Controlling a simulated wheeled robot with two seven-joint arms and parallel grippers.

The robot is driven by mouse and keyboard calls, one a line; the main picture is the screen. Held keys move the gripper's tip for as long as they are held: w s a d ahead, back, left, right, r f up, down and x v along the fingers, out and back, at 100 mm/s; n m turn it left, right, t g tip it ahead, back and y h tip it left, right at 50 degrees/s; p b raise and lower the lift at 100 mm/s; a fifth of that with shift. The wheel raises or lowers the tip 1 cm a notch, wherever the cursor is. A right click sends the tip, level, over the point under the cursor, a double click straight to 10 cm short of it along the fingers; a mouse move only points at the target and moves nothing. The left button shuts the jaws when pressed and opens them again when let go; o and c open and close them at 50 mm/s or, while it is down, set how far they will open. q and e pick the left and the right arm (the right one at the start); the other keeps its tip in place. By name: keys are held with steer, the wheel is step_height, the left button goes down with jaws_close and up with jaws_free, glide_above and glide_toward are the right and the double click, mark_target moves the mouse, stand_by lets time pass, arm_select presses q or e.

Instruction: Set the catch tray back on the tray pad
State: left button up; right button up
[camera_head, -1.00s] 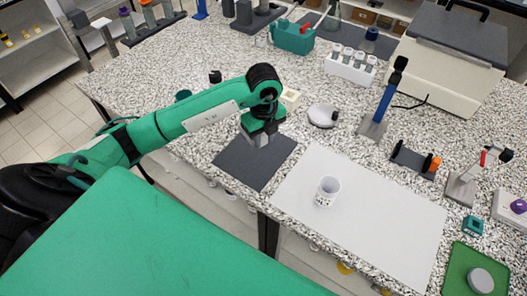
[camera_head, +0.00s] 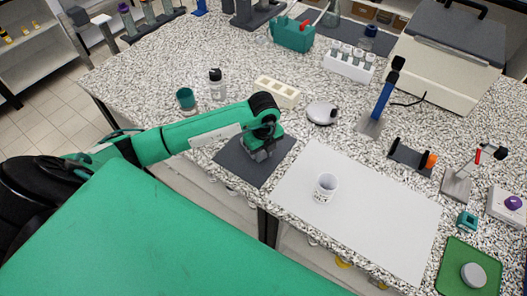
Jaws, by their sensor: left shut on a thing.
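The tray pad (camera_head: 233,162) is a flat dark grey mat near the front edge of the speckled bench, left of a large white sheet. My left arm reaches in from the left. My left gripper (camera_head: 258,154) points down, low over the pad's upper right part. It is shut on the catch tray, which is mostly hidden by the gripper and hard to tell from the grey jaws. I cannot tell whether the tray touches the pad. My right gripper is not in view.
A white perforated cup (camera_head: 326,187) stands on the white sheet (camera_head: 375,215). A cream block with holes (camera_head: 277,91), a white round device (camera_head: 322,112) and a green cup (camera_head: 186,98) stand behind the pad. The pad's left and front parts are clear.

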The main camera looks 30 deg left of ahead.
arm_select(q)
steer(key=o, duration=0.9)
steer(key=shift+o, duration=0.2)
steer(key=shift+r, duration=0.25)
step_height(320, 180, up, 10)
steer(key=b, duration=0.3)
steer(key=shift+r, duration=0.9)
